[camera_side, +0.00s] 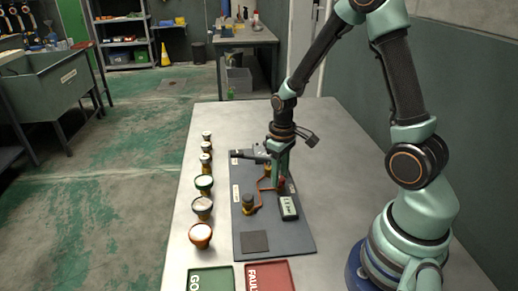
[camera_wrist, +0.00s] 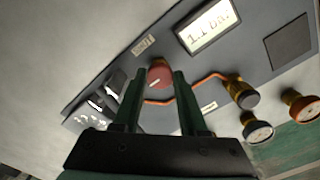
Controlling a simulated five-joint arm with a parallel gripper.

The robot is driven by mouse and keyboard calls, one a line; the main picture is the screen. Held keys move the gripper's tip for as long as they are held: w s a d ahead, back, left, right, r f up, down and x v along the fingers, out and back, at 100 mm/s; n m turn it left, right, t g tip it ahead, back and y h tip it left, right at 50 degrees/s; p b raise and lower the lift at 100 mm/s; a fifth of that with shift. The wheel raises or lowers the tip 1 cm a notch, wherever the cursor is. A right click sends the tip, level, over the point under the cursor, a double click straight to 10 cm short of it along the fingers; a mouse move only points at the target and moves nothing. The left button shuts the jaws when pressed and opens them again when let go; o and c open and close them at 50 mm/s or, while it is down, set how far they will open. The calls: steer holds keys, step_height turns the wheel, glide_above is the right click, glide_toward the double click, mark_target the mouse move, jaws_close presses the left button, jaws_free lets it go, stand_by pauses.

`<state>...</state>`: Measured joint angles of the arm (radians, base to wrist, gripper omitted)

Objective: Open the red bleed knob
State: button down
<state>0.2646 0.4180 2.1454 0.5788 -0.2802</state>
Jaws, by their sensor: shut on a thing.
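The red bleed knob (camera_wrist: 160,74) is round with a pale mark on its top, on a dark grey panel (camera_wrist: 215,85). My gripper (camera_wrist: 160,82) is shut on it, one green finger on each side of it in the wrist view. In the side view my gripper (camera_side: 279,178) reaches down onto the panel (camera_side: 270,222) on the table, and its fingers mostly hide the knob. A lit display (camera_wrist: 207,25) beside the knob reads about 1.1, with its unit partly unclear.
Copper pipe (camera_side: 263,201) links the knob area to a brass fitting (camera_side: 248,202). A black meter (camera_side: 288,208) stands close by. Green (camera_side: 211,279) and red (camera_side: 269,276) trays lie in front.

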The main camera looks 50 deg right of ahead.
steer(key=shift+c, duration=2.2)
jaws_free()
steer(key=shift+r, duration=0.1)
step_height(320, 180, up, 12)
steer(key=s+a+r+t, duration=0.5)
steer(key=a+r, duration=0.4)
steer(key=shift+s+r+t, duration=0.15)
steer(key=shift+s+t, duration=0.05)
steer(key=shift+t, duration=0.1)
